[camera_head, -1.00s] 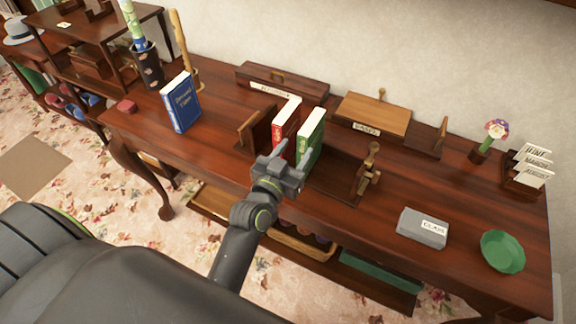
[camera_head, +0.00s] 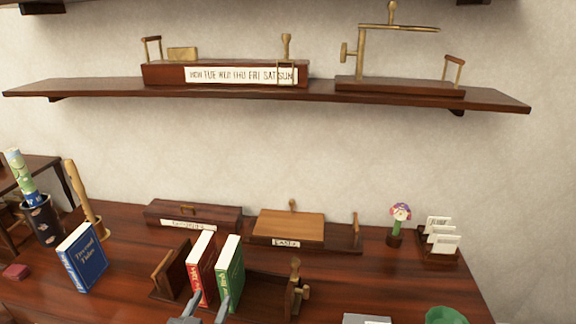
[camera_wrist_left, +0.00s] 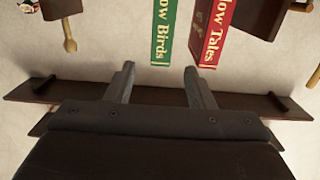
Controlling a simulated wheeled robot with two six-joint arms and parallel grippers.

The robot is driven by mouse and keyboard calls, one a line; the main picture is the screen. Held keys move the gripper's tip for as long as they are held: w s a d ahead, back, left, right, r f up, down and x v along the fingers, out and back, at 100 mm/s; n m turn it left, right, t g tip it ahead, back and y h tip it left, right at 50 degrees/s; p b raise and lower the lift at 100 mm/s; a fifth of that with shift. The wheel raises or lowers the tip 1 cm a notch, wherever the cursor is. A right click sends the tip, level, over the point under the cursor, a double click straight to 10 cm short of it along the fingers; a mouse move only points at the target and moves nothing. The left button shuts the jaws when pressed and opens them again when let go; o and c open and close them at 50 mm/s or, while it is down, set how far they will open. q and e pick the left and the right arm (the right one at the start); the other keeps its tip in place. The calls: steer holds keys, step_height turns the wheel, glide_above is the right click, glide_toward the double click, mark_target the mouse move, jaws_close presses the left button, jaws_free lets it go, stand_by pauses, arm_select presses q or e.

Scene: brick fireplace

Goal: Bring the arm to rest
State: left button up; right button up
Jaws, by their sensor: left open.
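My left gripper (camera_head: 208,307) shows at the bottom edge of the head view, just in front of a red book (camera_head: 201,270) and a green book (camera_head: 230,275). Both books stand upright side by side in a wooden book holder (camera_head: 169,272). In the left wrist view the gripper (camera_wrist_left: 159,72) is open, with nothing between its fingers. The green book (camera_wrist_left: 163,30) and the red book (camera_wrist_left: 213,32) lie beyond the fingertips there, apart from them. Most of my left arm is below the head picture. My right gripper is not in view.
A wall shelf (camera_head: 110,93) with a day-of-week box (camera_head: 226,74) and a brass stand (camera_head: 390,28) hangs above the desk (camera_head: 130,303). A blue book (camera_head: 83,258), a flower pot (camera_head: 395,241), a letter rack (camera_head: 439,257) and a green bowl (camera_head: 446,315) stand on the desk.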

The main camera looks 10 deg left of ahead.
arm_select(q)
steer(key=s+a+f+g+y, duration=0.1)
steer(key=s+a+f+g, duration=0.3)
steer(key=s, duration=0.4)
steer(key=s+a+f+n+g+y, duration=0.1)
steer(key=s+a+f+g, duration=0.15)
steer(key=s+g, duration=0.4)
steer(key=s+a+f+g+y, duration=0.1)
steer(key=s+a+f+g, duration=0.3)
steer(key=s, duration=0.6)
step_height(320, 180, down, 26)
steer(key=s+f+g+h, duration=0.1)
steer(key=s+f+g, duration=0.1)
steer(key=s+f, duration=1.3)
steer(key=shift+s+d+f, duration=0.25)
steer(key=shift+d, duration=0.1)
